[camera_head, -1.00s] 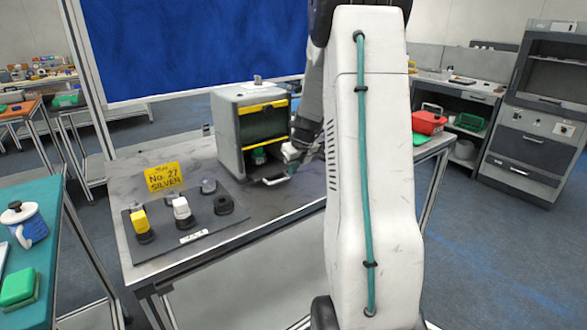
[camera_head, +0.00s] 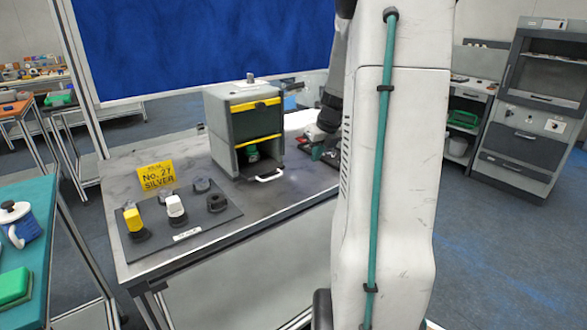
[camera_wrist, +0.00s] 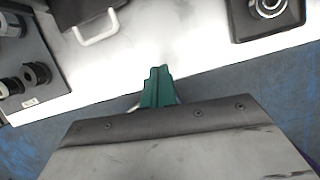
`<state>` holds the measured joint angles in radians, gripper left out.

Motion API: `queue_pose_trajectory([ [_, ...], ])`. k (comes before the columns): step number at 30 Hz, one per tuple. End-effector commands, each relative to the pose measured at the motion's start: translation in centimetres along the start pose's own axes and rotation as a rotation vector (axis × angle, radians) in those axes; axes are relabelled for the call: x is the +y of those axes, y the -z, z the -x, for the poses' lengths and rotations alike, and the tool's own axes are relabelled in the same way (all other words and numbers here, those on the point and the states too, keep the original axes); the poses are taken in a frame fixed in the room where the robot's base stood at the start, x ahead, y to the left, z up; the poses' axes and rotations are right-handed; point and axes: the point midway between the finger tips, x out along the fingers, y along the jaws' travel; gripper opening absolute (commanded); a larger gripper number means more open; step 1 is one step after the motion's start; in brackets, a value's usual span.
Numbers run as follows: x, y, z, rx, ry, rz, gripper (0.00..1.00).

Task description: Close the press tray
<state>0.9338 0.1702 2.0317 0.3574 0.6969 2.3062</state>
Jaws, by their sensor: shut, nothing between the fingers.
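The press (camera_head: 227,153) is a grey box with yellow bars, standing on the table. Its dark tray (camera_head: 252,172) sticks out of the lower opening, with a white handle (camera_head: 268,177) at the front. A small green thing (camera_head: 252,153) shows inside, above the tray. The tray's handle also shows at the upper left of the wrist view (camera_wrist: 96,28). My gripper (camera_wrist: 157,90) has teal fingers, shut and empty. It is right of the handle and apart from it.
A dark board (camera_head: 185,228) with yellow, white and black-topped pieces lies left of the tray. A yellow sign (camera_head: 156,175) stands behind it. In the wrist view, a dark block with a round metal top (camera_wrist: 267,12) sits at the upper right. The table front between is clear.

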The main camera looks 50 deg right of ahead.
Motion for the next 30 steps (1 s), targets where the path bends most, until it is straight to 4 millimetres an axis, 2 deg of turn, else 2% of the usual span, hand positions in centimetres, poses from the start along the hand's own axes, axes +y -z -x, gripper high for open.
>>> queue_pose_trajectory([
  [1,-1.1,2.0,-1.0,0.015,-0.028,-0.075,0.0],
  [2,-1.5,3.1,-1.5,0.021,-0.055,-0.114,0.0],
  [6,-1.6,7.8,-3.8,0.003,-0.228,-0.207,0.0],
  [9,-0.9,9.9,-4.7,-0.066,-0.349,-0.215,0.0],
  [12,-0.2,11.0,-5.2,-0.186,-0.449,-0.197,0.0],
  [17,0.3,11.1,-4.8,-0.479,-0.512,-0.101,0.0],
  [21,0.4,9.8,-3.8,-0.727,-0.445,0.043,0.0],
  [25,0.3,8.5,-2.7,-0.869,-0.353,0.185,0.0],
  [30,0.3,8.0,-2.2,-0.924,-0.293,0.307,0.0],
])
